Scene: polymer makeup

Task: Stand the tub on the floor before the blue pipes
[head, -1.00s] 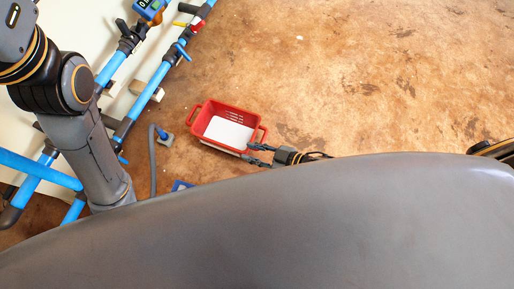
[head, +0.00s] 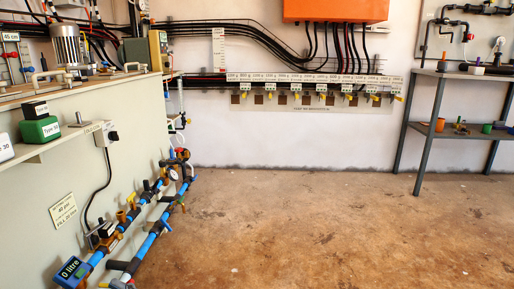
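The blue pipes (head: 153,238) run low along the base of the pale wall panel at the left, with valves, a gauge and a meter reading "0 litre" on them. The brown floor (head: 320,232) in front of them is bare in this view. The tub is out of view now, and so are both of my grippers. Whether either gripper holds anything cannot be seen.
A grey metal shelf rack (head: 427,128) stands at the back right with small items on it. A row of labelled valves (head: 310,90) lines the back wall under an orange box (head: 335,10). The open floor between is free.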

